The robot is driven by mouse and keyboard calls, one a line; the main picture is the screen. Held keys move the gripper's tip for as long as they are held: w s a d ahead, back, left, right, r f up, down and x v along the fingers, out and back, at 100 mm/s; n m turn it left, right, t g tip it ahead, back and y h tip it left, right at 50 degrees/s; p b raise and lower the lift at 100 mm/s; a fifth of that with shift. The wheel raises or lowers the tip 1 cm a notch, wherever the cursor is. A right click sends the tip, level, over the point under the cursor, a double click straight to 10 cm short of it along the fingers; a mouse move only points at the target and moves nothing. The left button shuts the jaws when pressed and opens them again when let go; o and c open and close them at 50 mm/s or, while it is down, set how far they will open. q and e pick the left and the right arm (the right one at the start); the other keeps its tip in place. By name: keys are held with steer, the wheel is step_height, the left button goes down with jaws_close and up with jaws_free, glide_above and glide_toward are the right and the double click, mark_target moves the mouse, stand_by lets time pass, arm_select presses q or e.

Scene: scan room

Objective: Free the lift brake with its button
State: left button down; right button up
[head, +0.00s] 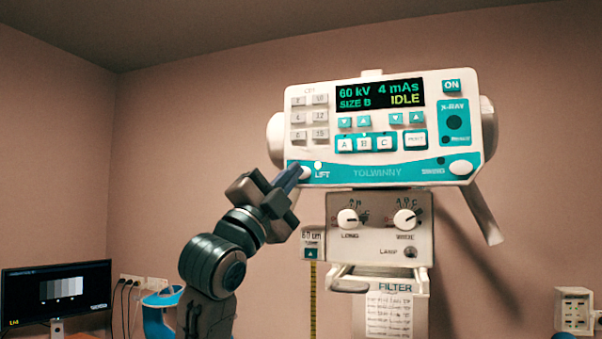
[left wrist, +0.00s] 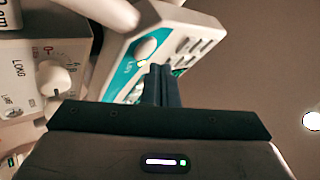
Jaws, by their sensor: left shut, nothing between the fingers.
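The white control head (head: 377,130) of the X-ray unit faces me, with a teal strip along its lower edge. The round white lift button (head: 306,173) is at the strip's left end, beside the word LIFT. A small lamp (head: 318,165) next to it looks bright white. My left gripper (head: 291,174) is shut and empty, its fingertips at the left edge of the button. In the left wrist view the button (left wrist: 147,48) shows just beyond the fingertips (left wrist: 161,70). I cannot tell whether they touch it. My right gripper is in neither view.
Another white button (head: 461,168) is at the strip's right end, beside a dark lamp (head: 441,160). The display (head: 380,95) reads IDLE. The knob box (head: 380,228) hangs below the head. A monitor (head: 57,291) stands at lower left. Space left of the head is clear.

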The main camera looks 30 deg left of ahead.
arm_select(q)
steer(key=s, duration=0.2)
steer(key=s+d, duration=0.1)
steer(key=s, duration=0.2)
